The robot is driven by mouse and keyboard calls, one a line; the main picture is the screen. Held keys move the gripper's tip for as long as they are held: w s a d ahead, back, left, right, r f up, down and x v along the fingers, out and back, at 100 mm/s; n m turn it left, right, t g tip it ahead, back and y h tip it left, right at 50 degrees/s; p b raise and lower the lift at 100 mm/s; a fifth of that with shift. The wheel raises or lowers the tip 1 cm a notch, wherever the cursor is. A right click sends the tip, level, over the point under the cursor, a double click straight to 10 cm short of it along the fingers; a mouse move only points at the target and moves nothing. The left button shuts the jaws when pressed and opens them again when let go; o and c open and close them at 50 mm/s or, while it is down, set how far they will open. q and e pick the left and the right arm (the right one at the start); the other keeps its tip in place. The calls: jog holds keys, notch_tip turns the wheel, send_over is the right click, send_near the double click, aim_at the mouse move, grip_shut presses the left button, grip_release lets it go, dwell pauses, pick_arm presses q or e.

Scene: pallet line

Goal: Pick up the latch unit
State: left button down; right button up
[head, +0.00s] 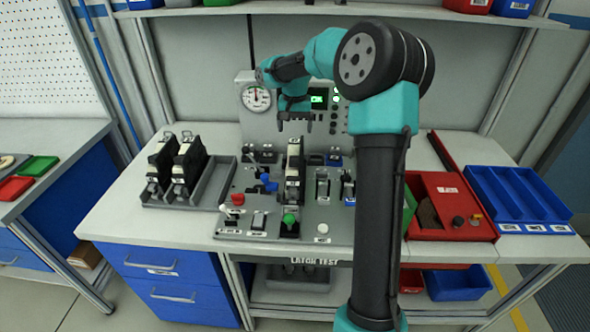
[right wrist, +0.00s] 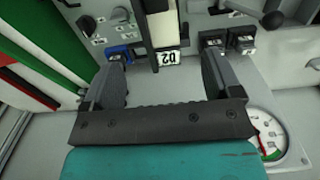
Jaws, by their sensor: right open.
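A latch unit (head: 293,172), black with a pale front, stands upright in the middle of the test fixture (head: 340,228). Two similar latch units, one on the left (head: 160,165) and one on the right (head: 186,165), stand side by side in a grey tray (head: 212,185). My right gripper (head: 296,123) is open and empty, above and behind the unit in the fixture. In the right wrist view the end of a unit (right wrist: 163,28) with a "D2" label shows between the spread fingers (right wrist: 162,75), apart from both. My left gripper is not in view.
A panel with a round gauge (head: 256,97) stands behind the fixture. Levers, knobs and switches surround the unit, including a green knob (head: 290,219) in front. A red bin (head: 450,222) and a blue bin (head: 515,190) lie right. The table's front left is clear.

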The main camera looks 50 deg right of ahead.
aim_at(295, 151)
jog(key=shift+f, duration=2.65)
jog(key=shift+f, duration=0.1)
jog(key=shift+f, duration=2.5)
jog(key=shift+c, duration=0.5)
jog(key=c, duration=1.4)
jog(key=shift+c, duration=0.2)
jog(key=shift+r, duration=0.15)
